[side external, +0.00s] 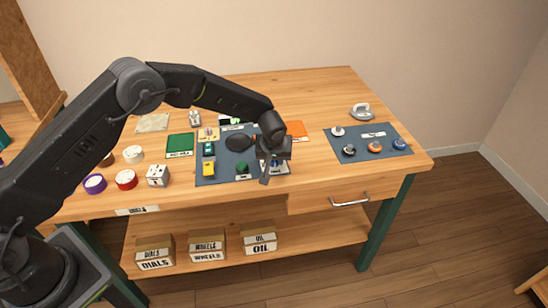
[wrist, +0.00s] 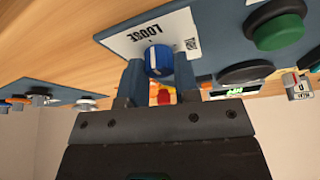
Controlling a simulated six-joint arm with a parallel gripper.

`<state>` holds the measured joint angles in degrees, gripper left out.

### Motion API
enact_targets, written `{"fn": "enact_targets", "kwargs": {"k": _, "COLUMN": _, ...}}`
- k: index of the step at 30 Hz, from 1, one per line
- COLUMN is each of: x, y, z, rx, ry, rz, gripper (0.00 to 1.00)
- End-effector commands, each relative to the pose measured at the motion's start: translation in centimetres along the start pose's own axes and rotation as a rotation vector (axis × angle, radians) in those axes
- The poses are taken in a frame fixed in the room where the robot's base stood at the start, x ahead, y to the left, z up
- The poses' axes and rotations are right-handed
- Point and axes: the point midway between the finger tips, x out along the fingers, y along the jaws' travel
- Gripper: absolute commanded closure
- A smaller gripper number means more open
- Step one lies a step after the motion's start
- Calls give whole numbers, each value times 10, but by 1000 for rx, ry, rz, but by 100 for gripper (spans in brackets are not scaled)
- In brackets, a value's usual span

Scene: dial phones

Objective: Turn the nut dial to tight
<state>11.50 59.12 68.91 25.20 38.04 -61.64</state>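In the wrist view a blue dial (wrist: 157,60) with a white line on its face sits on a white plate (wrist: 128,42). No TIGHT label is visible. My gripper's two fingers (wrist: 158,75) stand on either side of the dial, their inner faces level with its edges, and seem to touch it. In the side external view my gripper (side external: 268,172) is low over the right front part of the dark mat (side external: 228,158) and hides most of the dial and plate.
A green knob (side external: 242,167) is just left of my gripper, with a black round dial (side external: 238,142) behind it. A yellow device (side external: 209,168) is farther left. A second dark mat (side external: 360,132) with several knobs lies to the right.

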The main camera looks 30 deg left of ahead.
Motion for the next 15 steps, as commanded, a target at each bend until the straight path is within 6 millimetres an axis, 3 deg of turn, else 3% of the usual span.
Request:
{"fn": "enact_targets", "kwargs": {"k": 6, "x": 0, "y": 0, "z": 0, "rx": 0, "ry": 0, "rz": 0, "gripper": 94}}
{"fn": "enact_targets", "kwargs": {"k": 15, "x": 0, "y": 0, "z": 0, "rx": 32, "ry": 0, "rz": 14, "gripper": 95}}
